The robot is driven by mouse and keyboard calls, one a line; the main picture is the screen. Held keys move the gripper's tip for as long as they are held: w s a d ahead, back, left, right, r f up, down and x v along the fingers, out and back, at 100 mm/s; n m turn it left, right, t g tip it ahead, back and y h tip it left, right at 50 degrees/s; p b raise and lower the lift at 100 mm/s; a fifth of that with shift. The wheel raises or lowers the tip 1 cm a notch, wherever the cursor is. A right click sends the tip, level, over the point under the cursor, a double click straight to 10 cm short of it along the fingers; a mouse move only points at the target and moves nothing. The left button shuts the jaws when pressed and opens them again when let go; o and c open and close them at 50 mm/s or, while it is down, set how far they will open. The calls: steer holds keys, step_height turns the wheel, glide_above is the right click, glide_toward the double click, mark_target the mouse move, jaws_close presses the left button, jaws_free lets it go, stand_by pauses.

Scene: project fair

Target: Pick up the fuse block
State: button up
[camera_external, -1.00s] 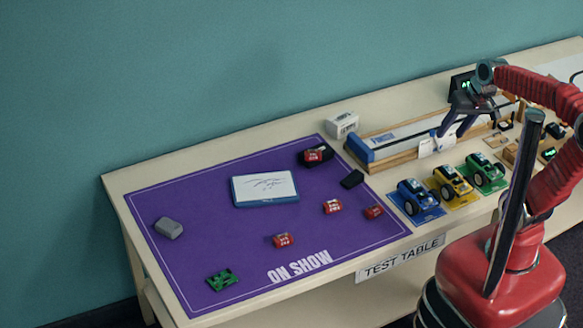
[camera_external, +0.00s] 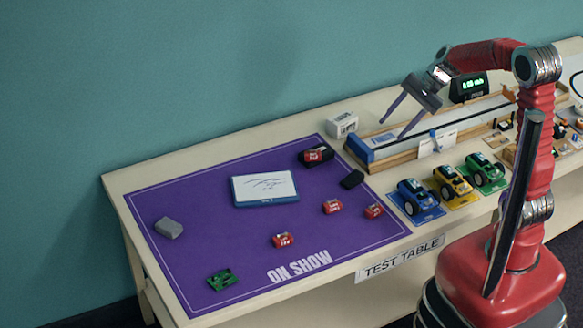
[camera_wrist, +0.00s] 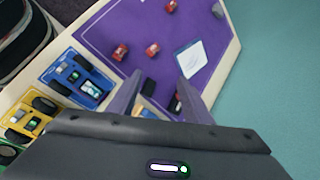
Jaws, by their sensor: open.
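I cannot tell for sure which thing is the fuse block. On the purple mat (camera_external: 230,250) lie several small red blocks with pale marks, one at the front (camera_external: 284,240), one near the middle right (camera_external: 332,207) and one at the right edge (camera_external: 374,211). Another red piece sits on a black holder (camera_external: 316,155) at the back. A small black block (camera_external: 352,179) lies near the mat's right edge. My gripper (camera_external: 392,128) is open and empty, above the wooden track right of the mat. In the wrist view its fingers (camera_wrist: 160,76) point toward the mat.
A white tablet (camera_external: 264,187), a grey block (camera_external: 168,229) and a green board (camera_external: 221,279) lie on the mat. Blue (camera_external: 416,194), yellow (camera_external: 452,182) and green (camera_external: 485,170) toy cars stand to the right. A white box (camera_external: 343,125) stands at the back.

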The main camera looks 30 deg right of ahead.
steer(key=w+a+f+m+t+y, duration=0.1)
steer(key=w+f+m+t+y, duration=0.2)
steer(key=w+f+m, duration=0.9)
steer(key=w+f+y, duration=0.2)
steer(key=w+f, duration=0.3)
steer(key=w, duration=0.3)
steer(key=shift+a, duration=0.15)
steer(key=shift+w+f, duration=0.1)
steer(key=shift+f, duration=0.05)
glide_toward(309, 153)
steer(key=x, duration=0.3)
steer(key=shift+w+a+f, duration=0.1)
steer(key=shift+a+f, duration=0.15)
steer(key=shift+a, duration=0.1)
steer(key=shift+x, duration=2.5)
steer(key=shift+c, duration=0.6)
steer(key=shift+r, duration=0.1)
jaws_close()
